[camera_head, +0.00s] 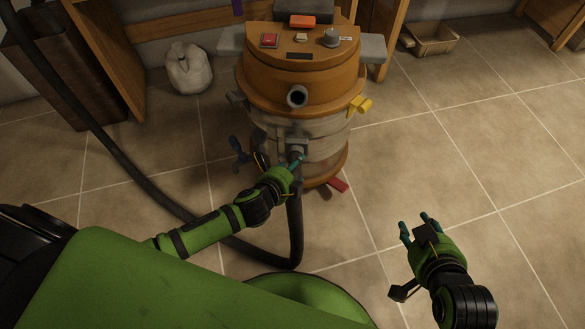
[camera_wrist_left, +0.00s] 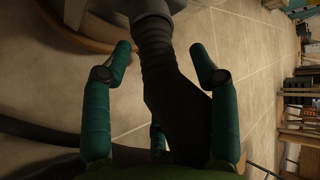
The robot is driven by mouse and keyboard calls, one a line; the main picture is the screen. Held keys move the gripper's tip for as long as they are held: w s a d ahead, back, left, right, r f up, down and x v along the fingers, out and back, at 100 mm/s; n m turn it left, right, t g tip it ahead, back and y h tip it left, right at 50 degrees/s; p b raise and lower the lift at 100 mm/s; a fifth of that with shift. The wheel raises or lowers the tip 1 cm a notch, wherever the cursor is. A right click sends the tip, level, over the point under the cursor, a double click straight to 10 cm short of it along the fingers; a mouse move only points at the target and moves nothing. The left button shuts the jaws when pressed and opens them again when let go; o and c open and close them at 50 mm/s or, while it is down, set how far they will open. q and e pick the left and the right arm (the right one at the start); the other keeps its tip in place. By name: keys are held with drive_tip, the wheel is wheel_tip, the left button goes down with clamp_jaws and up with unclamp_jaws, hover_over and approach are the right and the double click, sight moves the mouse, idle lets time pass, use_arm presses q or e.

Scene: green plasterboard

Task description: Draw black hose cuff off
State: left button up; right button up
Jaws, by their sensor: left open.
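The shop vacuum (camera_head: 300,85) stands on the tiles, with an orange-brown head and a drum below. My left gripper (camera_head: 295,161) is at the front of the drum, where the black hose (camera_head: 295,230) hangs down. In the left wrist view, the black ribbed hose cuff (camera_wrist_left: 160,65) is up against a grey fitting (camera_wrist_left: 148,8). My left gripper's teal fingers (camera_wrist_left: 162,60) stand open on either side of the cuff, with gaps visible beside it. My right gripper (camera_head: 416,223) is open and empty above the floor at the lower right.
The hose loops along the floor and up past a dark cabinet (camera_head: 60,70) at the left. A pale bag (camera_head: 188,70) and a tan tray (camera_head: 430,40) are at the back. A yellow latch (camera_head: 360,104) sticks out from the drum. Floor on the right is clear.

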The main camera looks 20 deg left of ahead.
use_arm(q)
drive_tip(key=c, duration=1.1)
drive_tip(key=shift+c, duration=0.3)
drive_tip(key=shift+r, duration=0.1)
drive_tip(key=shift+d+r, duration=0.1)
drive_tip(key=shift+s+d+r+p, duration=0.1)
drive_tip(key=shift+s+r+p, duration=0.1)
drive_tip(key=shift+s+p, duration=0.25)
drive_tip(key=shift+s+d+r+p, duration=0.2)
drive_tip(key=shift+s+r+p, duration=0.15)
drive_tip(key=shift+s+p, duration=0.4)
drive_tip(key=shift+s+d+r+p, duration=0.15)
drive_tip(key=shift+s+r+p, duration=0.3)
drive_tip(key=shift+s, duration=0.55)
drive_tip(key=shift+s+d+r+p, duration=0.2)
drive_tip(key=shift+s+r+p, duration=0.1)
drive_tip(key=shift+s+p, duration=0.45)
drive_tip(key=shift+s, duration=0.15)
drive_tip(key=shift+r+p, duration=2.5)
drive_tip(key=shift+p, duration=0.2)
